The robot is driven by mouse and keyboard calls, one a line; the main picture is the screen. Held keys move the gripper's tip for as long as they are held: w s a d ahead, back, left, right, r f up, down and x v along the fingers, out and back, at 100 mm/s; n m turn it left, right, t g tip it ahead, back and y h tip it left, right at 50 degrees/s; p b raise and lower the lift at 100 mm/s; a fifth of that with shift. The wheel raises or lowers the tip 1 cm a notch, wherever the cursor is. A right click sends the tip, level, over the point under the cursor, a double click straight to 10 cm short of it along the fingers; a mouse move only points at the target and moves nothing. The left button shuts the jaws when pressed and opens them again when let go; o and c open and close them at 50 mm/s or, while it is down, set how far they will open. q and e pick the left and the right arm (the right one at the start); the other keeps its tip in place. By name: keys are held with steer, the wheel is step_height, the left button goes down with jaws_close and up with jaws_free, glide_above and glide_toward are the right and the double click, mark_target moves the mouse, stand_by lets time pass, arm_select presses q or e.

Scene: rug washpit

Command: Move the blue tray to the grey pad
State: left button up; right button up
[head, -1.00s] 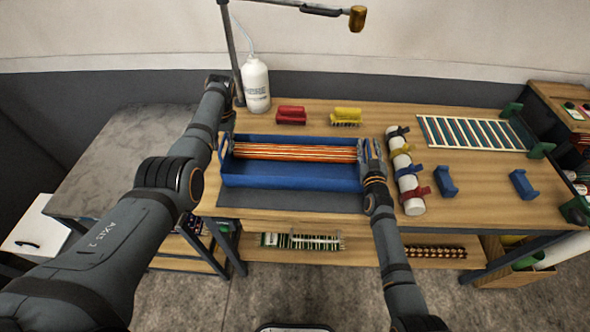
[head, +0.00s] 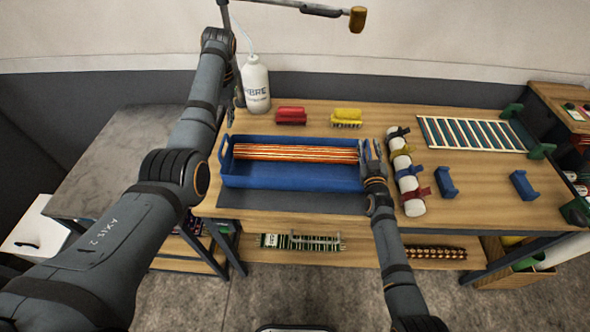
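The blue tray (head: 290,178) is a long open box with a handle at its left end. It holds a bundle of red, orange and pale rods (head: 295,152). It sits level at the front left of the wooden bench, with the dark grey pad (head: 290,203) showing along its front edge. How far the pad reaches beneath it is hidden. My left gripper (head: 232,108) is raised behind the tray's left end, clear of the handle; its fingers are partly hidden by the arm. My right gripper (head: 371,150) is at the tray's right end, fingers apart, covering that handle.
A white bottle (head: 256,85) stands near my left gripper. Red (head: 291,115) and yellow (head: 346,117) brushes lie behind the tray. A strapped white roll (head: 405,170) lies close right of my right gripper. Blue holders (head: 446,183) and a striped frame (head: 472,133) are further right.

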steer(key=s, duration=1.2)
steer(key=shift+a, duration=0.2)
